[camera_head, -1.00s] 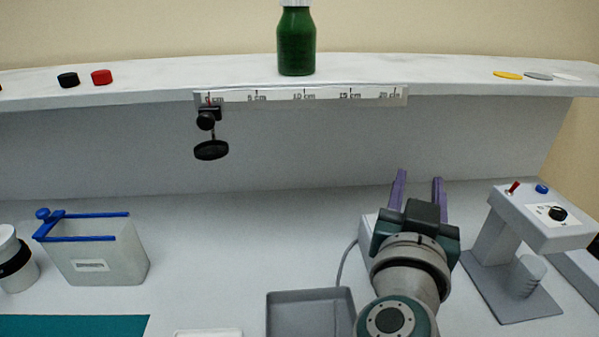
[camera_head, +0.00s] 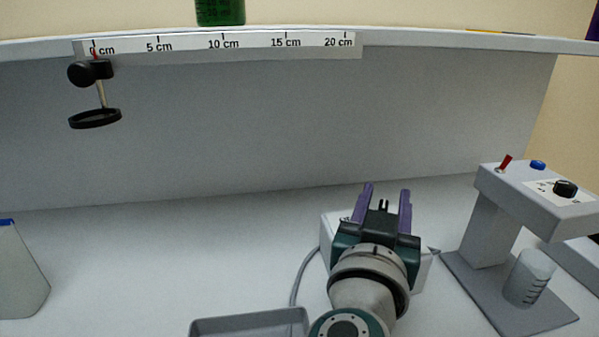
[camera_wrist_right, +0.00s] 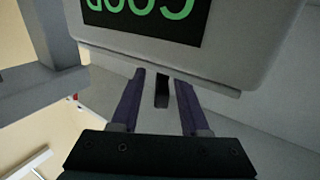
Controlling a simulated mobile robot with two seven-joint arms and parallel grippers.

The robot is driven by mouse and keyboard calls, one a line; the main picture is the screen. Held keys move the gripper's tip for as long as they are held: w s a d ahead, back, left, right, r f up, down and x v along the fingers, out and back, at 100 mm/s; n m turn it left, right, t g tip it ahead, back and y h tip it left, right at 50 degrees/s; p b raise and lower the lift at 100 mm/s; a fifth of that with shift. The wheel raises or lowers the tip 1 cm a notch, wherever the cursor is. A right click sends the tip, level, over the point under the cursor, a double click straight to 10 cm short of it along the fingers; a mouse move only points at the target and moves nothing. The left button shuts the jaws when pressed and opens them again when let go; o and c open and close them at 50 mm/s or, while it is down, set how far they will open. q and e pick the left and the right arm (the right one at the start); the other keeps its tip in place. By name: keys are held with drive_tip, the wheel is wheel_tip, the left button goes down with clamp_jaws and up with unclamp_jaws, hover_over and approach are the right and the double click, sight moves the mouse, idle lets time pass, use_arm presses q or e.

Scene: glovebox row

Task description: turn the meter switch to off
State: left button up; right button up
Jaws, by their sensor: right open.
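The meter is a pale box (camera_head: 330,230), mostly hidden behind my right gripper (camera_head: 386,192) in the head view. In the right wrist view the meter (camera_wrist_right: 225,68) fills the top, with a dark display (camera_wrist_right: 150,16) showing green characters, upside down and cut off. A small black lever-like part (camera_wrist_right: 162,90), seemingly the switch, shows below the meter's edge, between the purple fingers of my right gripper (camera_wrist_right: 161,78). The fingers are open, one on each side of it, with gaps visible. I cannot tell its setting. My left gripper is out of view.
A grey stand (camera_head: 490,230) with a red toggle (camera_head: 504,163), blue button (camera_head: 538,165) and black knob (camera_head: 565,188) is close on the right, with a small beaker (camera_head: 528,278) on its base. A grey tray (camera_head: 250,322) lies at front. A ring clamp (camera_head: 95,118) hangs from the shelf.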

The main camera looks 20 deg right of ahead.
drive_tip(key=shift+w+d, duration=0.3)
drive_tip(key=shift+w, duration=0.05)
drive_tip(key=shift+f, duration=0.1)
drive_tip(key=shift+s+a, duration=0.1)
clamp_jaws()
idle(0.3)
